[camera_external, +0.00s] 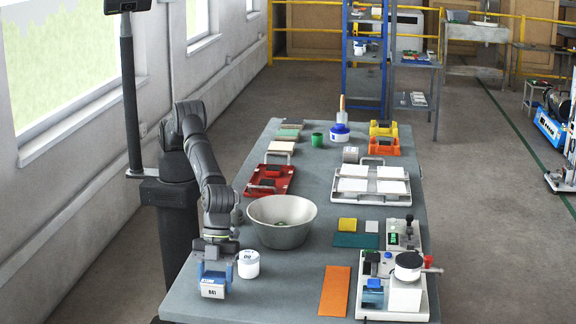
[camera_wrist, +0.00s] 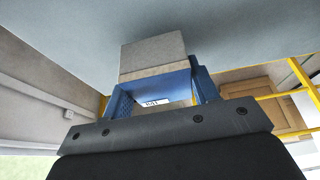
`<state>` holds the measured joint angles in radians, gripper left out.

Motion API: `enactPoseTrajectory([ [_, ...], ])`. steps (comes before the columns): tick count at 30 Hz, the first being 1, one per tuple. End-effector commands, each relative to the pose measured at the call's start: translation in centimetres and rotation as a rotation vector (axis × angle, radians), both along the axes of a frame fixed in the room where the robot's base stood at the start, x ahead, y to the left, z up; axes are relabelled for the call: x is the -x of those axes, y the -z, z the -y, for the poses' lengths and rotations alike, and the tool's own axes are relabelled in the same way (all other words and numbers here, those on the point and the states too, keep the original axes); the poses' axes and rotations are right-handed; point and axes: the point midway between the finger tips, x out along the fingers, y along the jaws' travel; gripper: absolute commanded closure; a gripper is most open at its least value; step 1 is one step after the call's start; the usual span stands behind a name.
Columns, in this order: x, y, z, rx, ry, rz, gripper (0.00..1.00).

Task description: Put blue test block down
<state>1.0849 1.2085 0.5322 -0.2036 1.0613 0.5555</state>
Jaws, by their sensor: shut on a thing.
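The blue test block (camera_external: 213,286) is at the near left corner of the grey table, with a white label on its front face. My gripper (camera_external: 214,268) points down over it, its blue fingers shut on the block from both sides. In the wrist view the block (camera_wrist: 153,55) shows a grey face and sits between the blue fingers (camera_wrist: 160,92). Whether its underside touches the table cannot be told.
A white jar (camera_external: 248,264) stands close to the right of the block. A metal bowl (camera_external: 281,234) is behind it. An orange tile (camera_external: 335,291) and a testing device (camera_external: 404,293) lie farther right. The table (camera_external: 280,300) is bare between jar and orange tile.

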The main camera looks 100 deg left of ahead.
Motion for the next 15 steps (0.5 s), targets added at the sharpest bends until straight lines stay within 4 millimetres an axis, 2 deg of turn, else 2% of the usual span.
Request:
enactPoseTrajectory([
  [3,0.01,1.14,0.04,0.001,0.0,0.0,0.8],
  [13,0.02,1.45,0.04,0.002,0.001,0.001,0.8],
  [14,0.03,1.58,0.01,0.001,0.0,0.0,0.44],
  [15,0.03,1.55,0.02,0.001,0.0,0.0,0.36],
])
